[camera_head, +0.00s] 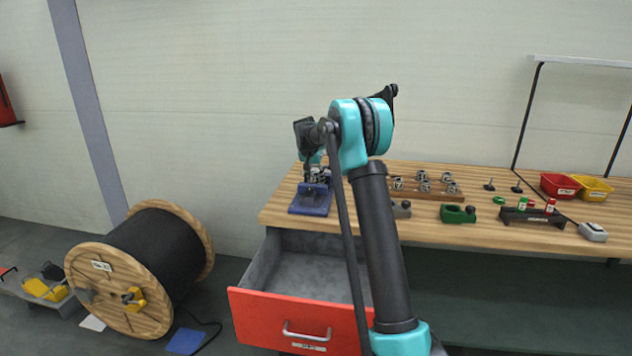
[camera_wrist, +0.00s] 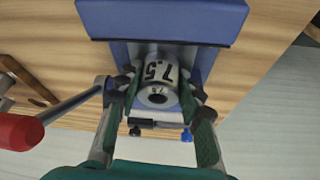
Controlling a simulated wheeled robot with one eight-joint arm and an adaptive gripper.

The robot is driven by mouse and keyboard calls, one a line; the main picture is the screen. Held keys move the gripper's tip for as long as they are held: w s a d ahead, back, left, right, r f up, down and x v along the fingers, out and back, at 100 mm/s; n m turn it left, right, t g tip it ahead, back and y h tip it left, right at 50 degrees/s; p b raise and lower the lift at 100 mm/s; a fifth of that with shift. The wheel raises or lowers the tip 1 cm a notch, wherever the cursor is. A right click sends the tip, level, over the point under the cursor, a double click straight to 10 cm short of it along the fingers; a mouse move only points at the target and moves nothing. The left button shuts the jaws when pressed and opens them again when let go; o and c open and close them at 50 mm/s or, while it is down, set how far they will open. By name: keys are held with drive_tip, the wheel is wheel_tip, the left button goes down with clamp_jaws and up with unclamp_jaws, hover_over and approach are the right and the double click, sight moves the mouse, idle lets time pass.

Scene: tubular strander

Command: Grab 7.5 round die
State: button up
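The 7.5 round die (camera_wrist: 157,76) is a short silver cylinder marked "7.5" with a dark bore in its face. In the wrist view it sits at the blue fixture (camera_wrist: 165,22) on the wooden bench. My gripper (camera_wrist: 159,84) has one dark fingertip on each side of the die, very close to its wall. I cannot tell whether the fingertips press on it. In the head view the blue fixture (camera_head: 311,201) stands at the bench's left end. My gripper (camera_head: 316,170) is over it, and the die is hard to make out there.
A red-handled tool (camera_wrist: 22,130) lies left in the wrist view. On the bench (camera_head: 284,207) are a wooden rack of silver dies (camera_head: 436,191), a green block (camera_head: 457,214) and red and yellow bins (camera_head: 560,186). A red drawer (camera_head: 290,322) stands open below. A cable reel (camera_head: 106,275) is left.

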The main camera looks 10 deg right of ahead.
clamp_jaws()
drive_tip(key=shift+r, duration=0.1)
